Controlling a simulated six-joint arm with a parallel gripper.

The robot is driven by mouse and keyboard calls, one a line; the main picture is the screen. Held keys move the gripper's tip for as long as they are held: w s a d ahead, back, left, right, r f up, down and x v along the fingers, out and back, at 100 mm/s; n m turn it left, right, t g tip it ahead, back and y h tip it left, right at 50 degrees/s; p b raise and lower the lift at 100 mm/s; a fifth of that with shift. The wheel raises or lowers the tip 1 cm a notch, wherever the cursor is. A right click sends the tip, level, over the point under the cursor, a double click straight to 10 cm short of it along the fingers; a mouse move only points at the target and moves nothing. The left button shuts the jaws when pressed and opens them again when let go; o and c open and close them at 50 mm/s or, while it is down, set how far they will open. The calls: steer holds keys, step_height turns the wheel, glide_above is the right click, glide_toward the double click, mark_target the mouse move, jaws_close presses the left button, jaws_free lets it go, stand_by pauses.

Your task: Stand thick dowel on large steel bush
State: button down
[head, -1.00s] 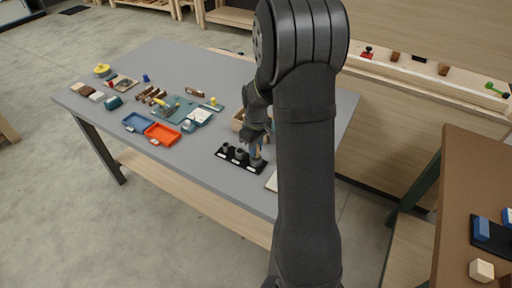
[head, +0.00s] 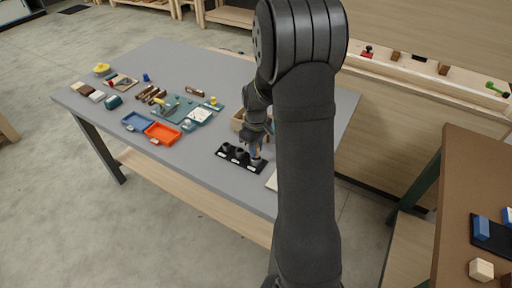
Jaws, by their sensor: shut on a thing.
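A black holder (head: 231,154) lies near the front edge of the grey table, with several dark grey steel bushes in a row. The large steel bush (head: 257,163) appears to be the one at its right end. My gripper (head: 256,147) points down just above this bush. It is shut on the thick dowel, which is very small here and mostly hidden by the fingers. I cannot tell whether the dowel touches the bush.
A wooden box (head: 237,121) stands behind the gripper, partly hidden by my arm. An orange tray (head: 162,134) and a blue tray (head: 136,121) lie to the left, with tools and blocks beyond. A pale flat item (head: 271,181) lies right of the holder, partly hidden.

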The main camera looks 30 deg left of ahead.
steer(key=shift+f, duration=0.9)
steer(key=c, duration=0.6)
jaws_free()
steer(key=shift+r, duration=3.5)
steer(key=shift+f, duration=0.1)
steer(key=shift+f, duration=3.45)
steer(key=shift+r, duration=0.1)
